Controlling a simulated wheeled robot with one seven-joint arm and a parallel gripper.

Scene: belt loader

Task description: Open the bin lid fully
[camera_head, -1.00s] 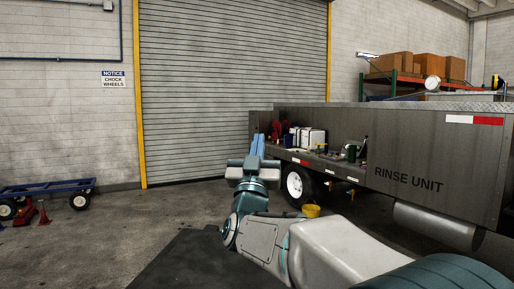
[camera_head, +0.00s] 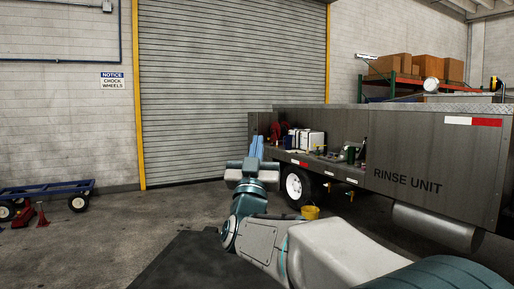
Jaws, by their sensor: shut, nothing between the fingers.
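My gripper (camera_head: 257,147) points up and away from me near the middle of the view. Its two blue fingers are together with nothing between them. It is in front of the shutter door and left of the rinse unit's open side shelf. No bin lid can be made out for certain. A white box with dark edges (camera_head: 311,140) stands on the shelf, right of the gripper in the picture; I cannot tell whether it is the bin. The gripper shows apart from it.
The grey rinse unit trailer (camera_head: 420,148) fills the right side. Red, blue and green items stand on its shelf. A yellow bucket (camera_head: 310,213) is below, by the wheel (camera_head: 298,186). A blue cart (camera_head: 48,190) stands far left.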

